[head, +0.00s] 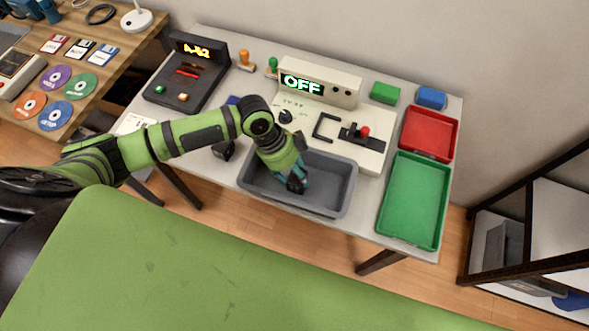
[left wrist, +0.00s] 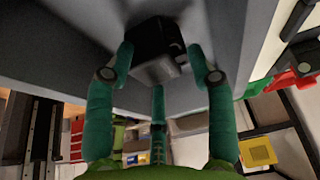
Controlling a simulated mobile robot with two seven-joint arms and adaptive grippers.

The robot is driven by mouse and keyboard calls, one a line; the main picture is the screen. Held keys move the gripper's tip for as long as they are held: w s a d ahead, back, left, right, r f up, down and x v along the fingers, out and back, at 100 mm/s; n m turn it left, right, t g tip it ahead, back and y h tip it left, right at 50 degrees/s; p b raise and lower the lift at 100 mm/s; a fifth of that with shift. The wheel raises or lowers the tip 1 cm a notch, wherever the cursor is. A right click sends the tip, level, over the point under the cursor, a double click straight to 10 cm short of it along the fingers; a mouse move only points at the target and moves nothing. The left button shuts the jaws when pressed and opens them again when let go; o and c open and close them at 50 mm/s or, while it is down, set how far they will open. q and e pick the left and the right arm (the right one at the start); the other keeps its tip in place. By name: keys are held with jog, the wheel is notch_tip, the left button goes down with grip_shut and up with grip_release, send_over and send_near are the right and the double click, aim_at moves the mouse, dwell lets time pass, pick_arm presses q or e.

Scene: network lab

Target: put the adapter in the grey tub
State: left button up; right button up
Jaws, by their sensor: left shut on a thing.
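The grey tub (head: 345,197) sits at the front of the white table. My left gripper (head: 296,182) reaches down into the tub's opening, over its left half. In the left wrist view its green fingers (left wrist: 158,75) are closed around a black block-shaped adapter (left wrist: 152,42). The tub's grey inside (left wrist: 222,25) shows behind the adapter. In the head view the adapter is mostly hidden by the fingers, and I cannot tell whether it touches the tub floor. My right gripper is not in view.
A console reading OFF (head: 320,85) with a red-knobbed lever stands behind the tub. A green tray (head: 412,205) and red tray (head: 430,133) lie to the right. A small dark object (head: 224,150) is left of the tub. A dark console (head: 190,78) stands at the back left.

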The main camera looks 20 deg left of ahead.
pick_arm(q)
jog(key=o, duration=1.3)
jog(key=shift+f, duration=0.1)
jog(key=b+v, duration=0.1)
jog(key=v, duration=1.1)
